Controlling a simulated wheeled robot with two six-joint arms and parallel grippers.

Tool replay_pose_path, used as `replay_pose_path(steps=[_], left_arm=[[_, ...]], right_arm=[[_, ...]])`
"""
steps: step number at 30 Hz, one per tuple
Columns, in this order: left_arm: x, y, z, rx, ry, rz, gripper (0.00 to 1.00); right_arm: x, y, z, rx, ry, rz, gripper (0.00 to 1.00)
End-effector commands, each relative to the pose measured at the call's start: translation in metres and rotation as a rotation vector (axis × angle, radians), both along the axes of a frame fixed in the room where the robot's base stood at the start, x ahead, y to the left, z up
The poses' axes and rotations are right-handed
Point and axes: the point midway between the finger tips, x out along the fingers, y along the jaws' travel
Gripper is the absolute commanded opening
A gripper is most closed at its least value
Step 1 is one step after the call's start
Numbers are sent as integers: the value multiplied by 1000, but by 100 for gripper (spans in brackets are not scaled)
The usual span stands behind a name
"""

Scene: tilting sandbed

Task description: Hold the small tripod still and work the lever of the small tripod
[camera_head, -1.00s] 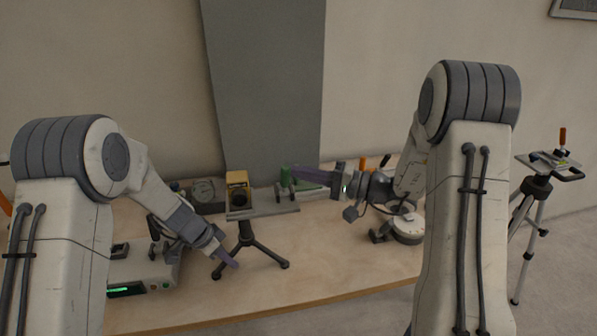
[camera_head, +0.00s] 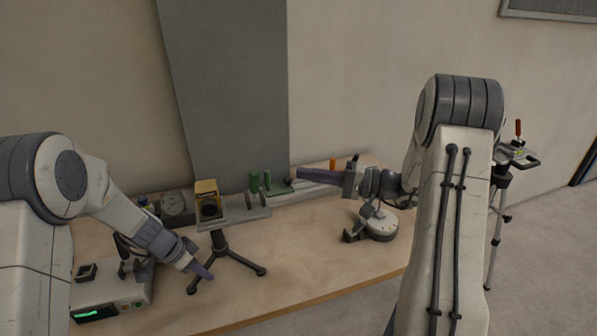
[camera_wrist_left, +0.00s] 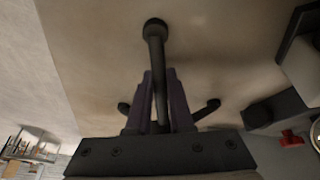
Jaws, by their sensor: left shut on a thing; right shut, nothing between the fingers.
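The small tripod (camera_head: 219,243) stands upright on the table, with a grey bar on top carrying a yellow box (camera_head: 206,190) and a round grey part (camera_head: 249,200). My left gripper (camera_head: 206,274) is low at its front legs. In the left wrist view, the purple fingers (camera_wrist_left: 160,98) are shut around a dark tripod leg (camera_wrist_left: 155,45), whose round foot shows beyond the tips. My right gripper (camera_head: 302,173) is shut and empty, pointing left, above and right of the tripod's bar, apart from it. I cannot tell which part is the lever.
A box with a green display (camera_head: 97,313) sits at the left front. A round white dial device (camera_head: 381,226) is at the right. A tall tripod (camera_head: 497,220) stands beyond the table. The front middle tabletop is clear.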

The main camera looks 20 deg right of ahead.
Motion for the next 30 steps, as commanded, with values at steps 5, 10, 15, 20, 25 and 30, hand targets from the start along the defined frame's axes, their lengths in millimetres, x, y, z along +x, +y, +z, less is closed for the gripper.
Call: replay_pose_path(steps=[5, 10, 15, 20, 25, 30], left_arm=[[0, 0, 0, 1, 0, -1, 0], [0, 0, 0, 1, -1, -1, 23], [0, 0, 0, 0, -1, 0, 55], [0, 0, 0, 0, -1, 0, 55], [0, 3, 8, -1, -4, 1, 55], [-3, 14, 35, -1, -7, 2, 55]], right_arm=[[0, 0, 0, -1, -1, 0, 0], [0, 0, 0, -1, -1, 0, 0], [0, 0, 0, -1, -1, 0, 0], [0, 0, 0, -1, -1, 0, 0], [0, 0, 0, -1, -1, 0, 0], [0, 0, 0, 0, -1, 0, 0]])
